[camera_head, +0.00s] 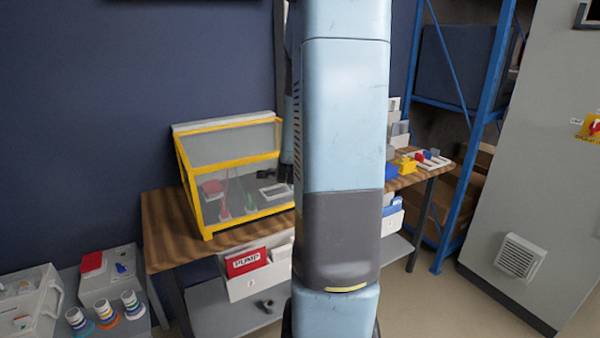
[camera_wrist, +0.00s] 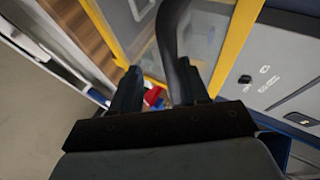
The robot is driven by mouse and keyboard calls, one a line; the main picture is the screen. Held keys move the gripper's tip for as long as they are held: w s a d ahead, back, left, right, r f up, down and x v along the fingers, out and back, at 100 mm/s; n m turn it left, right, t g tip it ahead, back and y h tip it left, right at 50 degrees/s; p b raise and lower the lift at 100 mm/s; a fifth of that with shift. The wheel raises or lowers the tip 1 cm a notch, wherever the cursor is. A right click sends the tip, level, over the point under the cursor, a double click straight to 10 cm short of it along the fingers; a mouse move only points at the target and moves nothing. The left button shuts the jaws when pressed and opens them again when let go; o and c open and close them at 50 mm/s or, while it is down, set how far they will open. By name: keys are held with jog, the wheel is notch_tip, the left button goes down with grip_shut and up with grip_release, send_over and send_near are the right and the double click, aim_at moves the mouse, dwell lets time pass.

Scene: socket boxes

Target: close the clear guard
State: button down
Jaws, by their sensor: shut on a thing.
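The clear guard (camera_head: 232,143) is a see-through box with a yellow frame on the wooden table. My arm hides its right side in the head view, and I cannot tell from there how far it stands open. In the wrist view, the yellow frame of the guard (camera_wrist: 237,45) runs past both sides of a clear panel. My gripper (camera_wrist: 160,95) is close in front of that panel, shut on a dark curved handle (camera_wrist: 172,35) that rises between the fingers.
The wooden table (camera_head: 163,232) carries small coloured parts and boxes at right. A bin with a red PUMP box (camera_head: 246,262) hangs at its front. Grey socket boxes (camera_head: 103,278) stand at lower left. A blue shelf rack (camera_head: 462,185) and a grey cabinet (camera_head: 545,170) stand at right.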

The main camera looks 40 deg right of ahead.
jog(key=shift+s+a+f+g, duration=0.1)
jog(key=shift+s+f+g, duration=0.2)
jog(key=shift+s+f, duration=0.4)
jog(key=c, duration=1)
grip_release()
jog(key=shift+w+f, duration=0.15)
jog(key=shift+w, duration=0.05)
jog(key=shift+c, duration=0.2)
